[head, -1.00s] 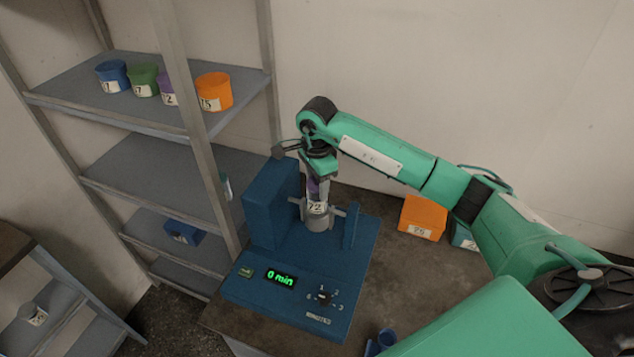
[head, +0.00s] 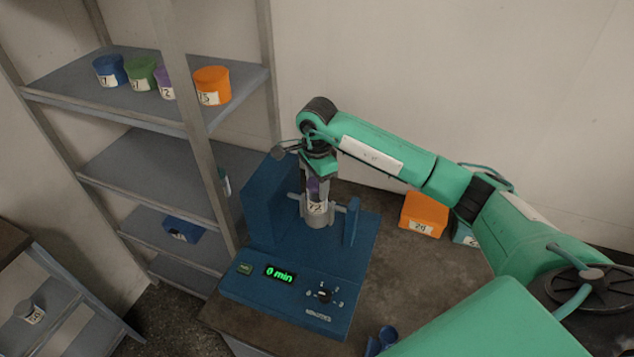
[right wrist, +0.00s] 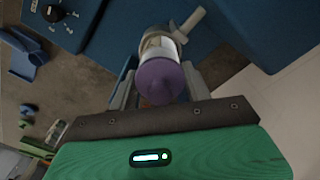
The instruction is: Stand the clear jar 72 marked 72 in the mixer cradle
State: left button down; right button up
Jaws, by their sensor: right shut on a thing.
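The clear jar 72 (head: 317,208), with a purple top and a white label reading 72, stands upright at the grey mixer cradle (head: 318,223). Its lower end is within or right at the cradle; I cannot tell whether it rests on the bottom. In the right wrist view its purple lid (right wrist: 160,80) faces me, with the cradle (right wrist: 188,24) behind it. My right gripper (head: 316,184) is above the cradle, shut on the jar, with a finger on each side of it. My left gripper is not in view.
The blue mixer (head: 262,214) has a tall block left of the cradle and a front panel reading 0 min (head: 279,274). An orange box (head: 424,213) stands to its right. A shelf (head: 70,92) at left holds several coloured tubs. A blue item (head: 387,336) lies in front.

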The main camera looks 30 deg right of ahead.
jog(key=shift+f+b, duration=1.55)
jog(key=shift+f, duration=0.05)
dwell(0.8)
dwell(0.3)
jog(key=o, duration=1.4)
notch_tip(320, 180, up, 13)
jog(key=b, duration=0.3)
jog(key=shift+f, duration=0.2)
jog(key=shift+r, duration=0.65)
